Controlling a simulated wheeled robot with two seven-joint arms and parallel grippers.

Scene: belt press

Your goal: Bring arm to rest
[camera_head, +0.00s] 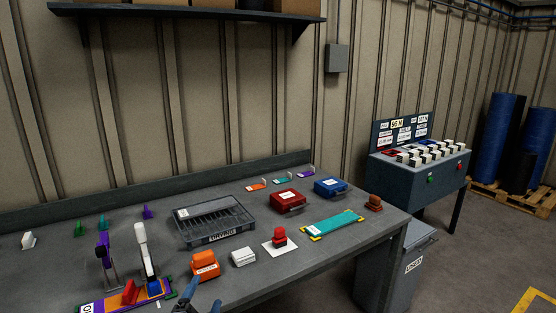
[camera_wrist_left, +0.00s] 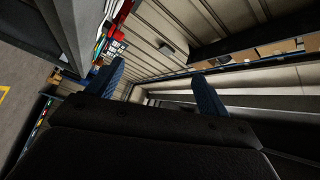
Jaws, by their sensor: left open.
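My left gripper (camera_head: 201,293) shows only its blue fingertips at the bottom edge of the head view, in front of the orange block-shaped item (camera_head: 204,264). In the left wrist view its two blue fingers (camera_wrist_left: 157,72) stand wide apart with nothing between them. The gripper is open and empty. Whether it touches the bench (camera_head: 270,266) cannot be told, but no object is held. Most of the left arm is out of the head view. My right gripper shows in neither view.
Near the gripper stand a press with white and purple levers (camera_head: 142,250), a white block (camera_head: 243,257) and a red button (camera_head: 279,238). Behind are a dark tray (camera_head: 214,222), a red case (camera_head: 288,201) and a blue case (camera_head: 329,187). A grey bin (camera_head: 397,275) stands right.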

